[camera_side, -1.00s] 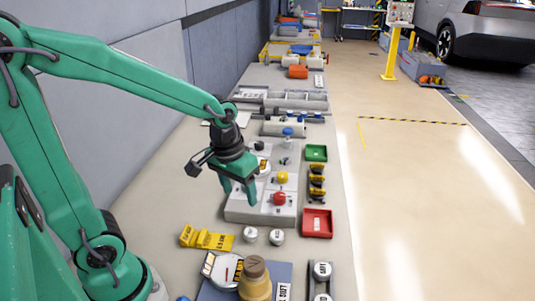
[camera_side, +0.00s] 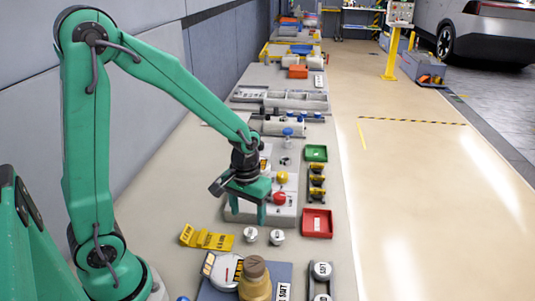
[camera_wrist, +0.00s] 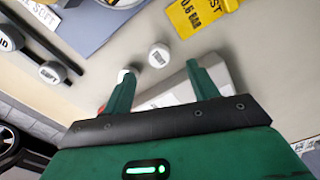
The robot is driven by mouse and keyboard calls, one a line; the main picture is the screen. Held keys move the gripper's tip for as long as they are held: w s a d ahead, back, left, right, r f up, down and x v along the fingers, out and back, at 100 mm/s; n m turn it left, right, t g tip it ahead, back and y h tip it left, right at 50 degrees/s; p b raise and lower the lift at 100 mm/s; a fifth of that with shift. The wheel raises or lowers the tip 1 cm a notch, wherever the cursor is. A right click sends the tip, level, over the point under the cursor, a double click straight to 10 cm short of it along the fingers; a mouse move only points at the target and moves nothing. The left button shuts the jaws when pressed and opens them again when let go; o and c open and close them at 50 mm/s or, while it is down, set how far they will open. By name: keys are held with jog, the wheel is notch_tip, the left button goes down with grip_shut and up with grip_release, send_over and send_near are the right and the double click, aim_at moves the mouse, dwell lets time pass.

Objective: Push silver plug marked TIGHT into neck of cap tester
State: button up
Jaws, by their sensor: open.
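Two small silver plugs stand apart on the bench in the side view, a left one (camera_side: 250,234) and a right one (camera_side: 277,236). In the wrist view one plug (camera_wrist: 158,55) shows a dark, blurred label, possibly TIGHT, just beyond the gap between my fingertips. The other plug (camera_wrist: 123,75) is partly hidden by a finger. My gripper (camera_side: 249,210) is open and empty, pointing down behind the plugs; its fingers also show in the wrist view (camera_wrist: 160,72). A round white gauge (camera_side: 226,268) and a brass body with a brown top (camera_side: 255,282), seemingly the cap tester, stand at the front.
A yellow marked block (camera_side: 207,239) lies left of the plugs. A red tray (camera_side: 317,223) is at right. A grey panel with a red knob (camera_side: 280,198) lies under my gripper.

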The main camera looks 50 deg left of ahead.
aim_at(250, 232)
jog(key=shift+f, duration=0.65)
jog(key=shift+w+f, duration=0.15)
jog(key=shift+f, duration=1.15)
jog(key=shift+w+f, duration=0.1)
jog(key=shift+f, duration=1.15)
jog(key=c, duration=1.1)
jog(key=shift+r, duration=0.1)
jog(key=shift+r, duration=1.05)
notch_tip(250, 232, up, 2)
jog(key=s+d+r, duration=0.2)
jog(key=d, duration=0.1)
jog(key=s+d+r, duration=0.2)
jog(key=d, duration=0.1)
jog(key=s+d+r, duration=0.2)
jog(key=d, duration=0.2)
jog(key=shift+d+r, duration=0.1)
jog(key=shift+r, duration=0.25)
